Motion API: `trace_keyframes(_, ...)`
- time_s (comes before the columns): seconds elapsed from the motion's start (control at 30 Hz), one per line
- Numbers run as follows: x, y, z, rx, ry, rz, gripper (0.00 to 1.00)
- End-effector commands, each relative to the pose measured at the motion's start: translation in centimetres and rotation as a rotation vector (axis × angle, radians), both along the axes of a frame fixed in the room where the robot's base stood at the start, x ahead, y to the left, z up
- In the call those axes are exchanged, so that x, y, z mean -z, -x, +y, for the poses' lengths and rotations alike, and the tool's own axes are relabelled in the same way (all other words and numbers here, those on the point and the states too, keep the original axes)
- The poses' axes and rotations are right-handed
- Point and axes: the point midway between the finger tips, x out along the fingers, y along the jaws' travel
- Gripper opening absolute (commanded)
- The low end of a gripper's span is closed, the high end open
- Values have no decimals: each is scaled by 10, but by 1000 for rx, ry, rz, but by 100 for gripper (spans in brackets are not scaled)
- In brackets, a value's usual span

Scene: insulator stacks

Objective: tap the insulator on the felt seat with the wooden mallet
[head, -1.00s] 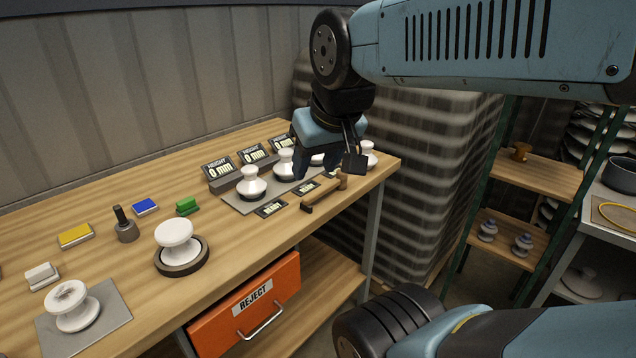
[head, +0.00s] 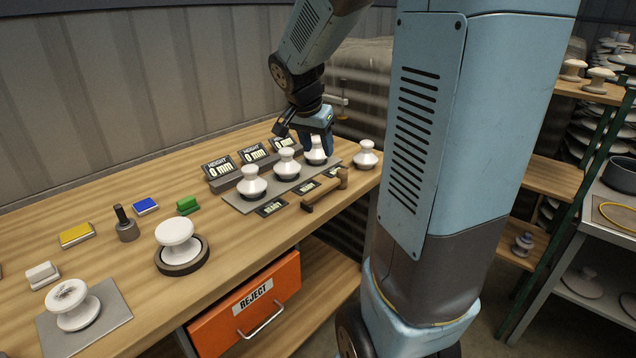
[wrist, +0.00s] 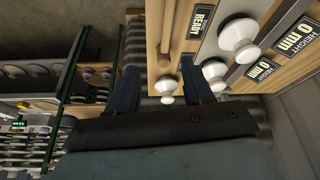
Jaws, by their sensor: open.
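The felt seat (head: 204,262) is a dark round pad near the front edge of the bench, with a white insulator (head: 177,236) upright on it. The wooden mallet (head: 322,192) lies on the bench at right, in front of the row of insulators; its handle also shows at the top of the wrist view (wrist: 166,32). My gripper (head: 319,148) is over the far right of the bench, behind the mallet. In the wrist view my gripper (wrist: 160,80) is open, its fingers apart with nothing held between them.
Several insulators (head: 252,183) stand on a grey plate before height displays (head: 218,167). A lone insulator (head: 366,156) stands at the bench's right end. A stained insulator (head: 72,303), sponges (head: 77,235) and a dark tool (head: 126,226) are at left.

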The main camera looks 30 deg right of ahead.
Motion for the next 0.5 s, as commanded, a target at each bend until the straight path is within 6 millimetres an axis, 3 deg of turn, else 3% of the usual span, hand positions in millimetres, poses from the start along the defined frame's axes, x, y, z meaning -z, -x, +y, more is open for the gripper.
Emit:
trace_keyframes(0.2,32,-34,-24,168,4,-7,51)
trace_keyframes(0.5,55,-48,-37,238,6,-15,51)
